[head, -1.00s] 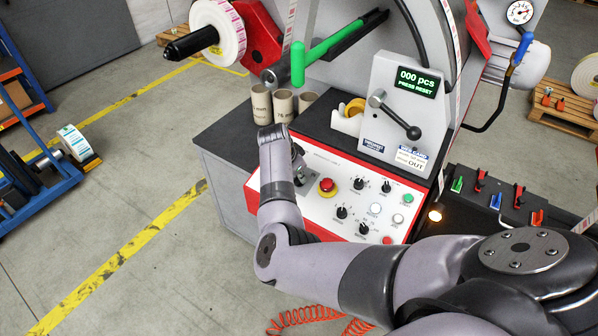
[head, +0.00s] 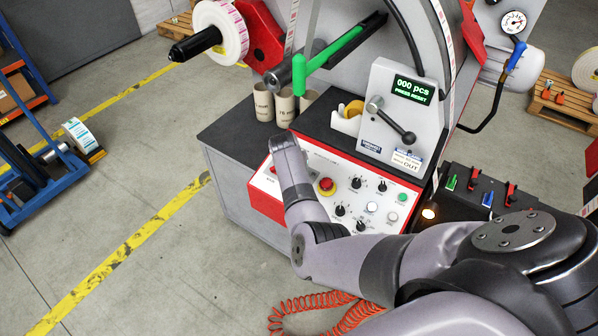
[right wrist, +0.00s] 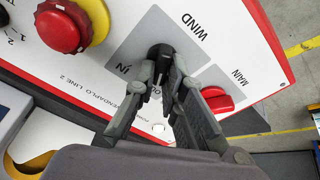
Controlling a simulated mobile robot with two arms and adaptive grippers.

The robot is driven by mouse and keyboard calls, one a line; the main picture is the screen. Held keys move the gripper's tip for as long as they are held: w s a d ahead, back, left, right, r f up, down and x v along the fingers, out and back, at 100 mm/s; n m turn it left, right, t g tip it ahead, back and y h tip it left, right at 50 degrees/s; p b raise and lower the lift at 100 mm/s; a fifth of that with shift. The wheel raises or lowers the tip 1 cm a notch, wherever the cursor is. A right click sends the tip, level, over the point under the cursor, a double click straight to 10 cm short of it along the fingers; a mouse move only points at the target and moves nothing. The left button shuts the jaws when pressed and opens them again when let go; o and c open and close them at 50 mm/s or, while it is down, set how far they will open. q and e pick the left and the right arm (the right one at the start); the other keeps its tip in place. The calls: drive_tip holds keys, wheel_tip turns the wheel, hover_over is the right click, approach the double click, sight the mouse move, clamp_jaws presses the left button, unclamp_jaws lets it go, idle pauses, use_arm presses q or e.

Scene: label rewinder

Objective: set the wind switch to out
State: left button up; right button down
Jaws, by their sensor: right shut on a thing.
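The wind switch (right wrist: 160,54) is a black knob on a grey plate marked WIND, in the right wrist view. IN is printed to its left, and a partly hidden label starting with OU is below it, behind the fingers. My right gripper (right wrist: 162,72) is shut on the knob, one finger on each side. The fingers hide much of the knob, so I cannot tell its setting. In the head view my right wrist (head: 290,170) covers the switch and the fingertips are hidden. A card (head: 406,160) on the machine reads OUT. My left gripper is not in view.
The red emergency stop (head: 326,186) is close beside my wrist; it also shows in the right wrist view (right wrist: 62,30). The red MAIN switch (right wrist: 218,98) is close to the right finger. Several knobs and buttons fill the panel (head: 300,152). Cardboard cores (head: 285,107) stand behind.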

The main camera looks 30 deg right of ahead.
drive_tip(key=shift+w+r, duration=0.1)
idle(0.5)
drive_tip(key=c, duration=1.7)
unclamp_jaws()
drive_tip(key=shift+o, duration=0.2)
drive_tip(key=v, duration=0.7)
drive_tip(key=shift+r, duration=0.15)
